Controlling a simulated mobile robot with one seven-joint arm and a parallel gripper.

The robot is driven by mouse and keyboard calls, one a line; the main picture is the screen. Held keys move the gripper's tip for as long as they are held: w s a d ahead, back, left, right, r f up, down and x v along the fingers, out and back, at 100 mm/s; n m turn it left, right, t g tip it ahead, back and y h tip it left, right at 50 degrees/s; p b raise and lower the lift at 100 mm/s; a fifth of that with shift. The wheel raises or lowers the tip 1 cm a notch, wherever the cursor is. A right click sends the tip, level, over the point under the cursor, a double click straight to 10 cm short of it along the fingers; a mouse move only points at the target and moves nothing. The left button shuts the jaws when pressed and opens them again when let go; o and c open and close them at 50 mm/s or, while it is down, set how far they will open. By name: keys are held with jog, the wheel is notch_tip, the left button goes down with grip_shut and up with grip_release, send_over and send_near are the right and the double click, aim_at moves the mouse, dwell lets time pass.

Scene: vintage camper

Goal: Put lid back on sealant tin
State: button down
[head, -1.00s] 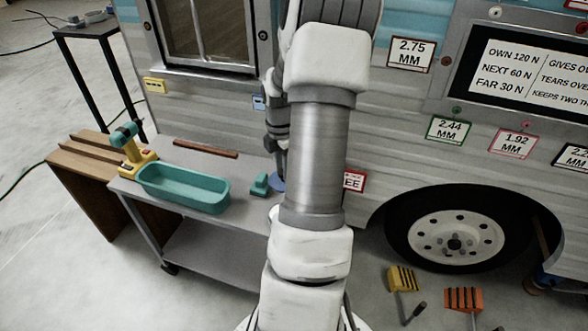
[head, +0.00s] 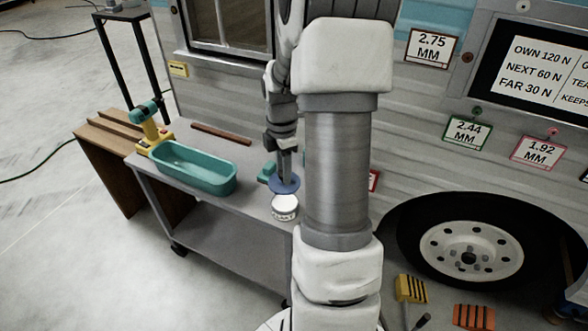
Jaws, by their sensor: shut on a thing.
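The blue round lid (head: 284,185) is in my gripper (head: 285,178), which is shut on it and points down over the grey cart. The white sealant tin (head: 285,209) stands on the cart top near its front edge. The lid shows just above and slightly behind the tin in the picture, apart from its rim. The lid looks about level. The fingertips are small and partly merge with the lid.
A teal tray (head: 192,170), a teal block (head: 266,173) partly behind my gripper, a brown bar (head: 221,134) and a yellow-and-teal device (head: 152,130) are on the grey cart (head: 240,203). The camper wall (head: 225,91) rises behind. My arm hides the cart's right end.

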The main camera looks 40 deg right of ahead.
jog(key=shift+f, duration=0.15)
notch_tip(320, 180, down, 4)
jog(key=b, duration=0.4)
jog(key=shift+f+b, duration=0.65)
jog(key=shift+f, duration=0.4)
jog(key=shift+r+p, duration=0.1)
jog(key=shift+p, duration=0.45)
dwell(0.4)
jog(key=shift+f, duration=0.2)
dwell(0.6)
jog(key=shift+p, duration=0.4)
dwell(0.7)
jog(key=shift+c, duration=2.4)
grip_release()
jog(key=shift+o, duration=0.2)
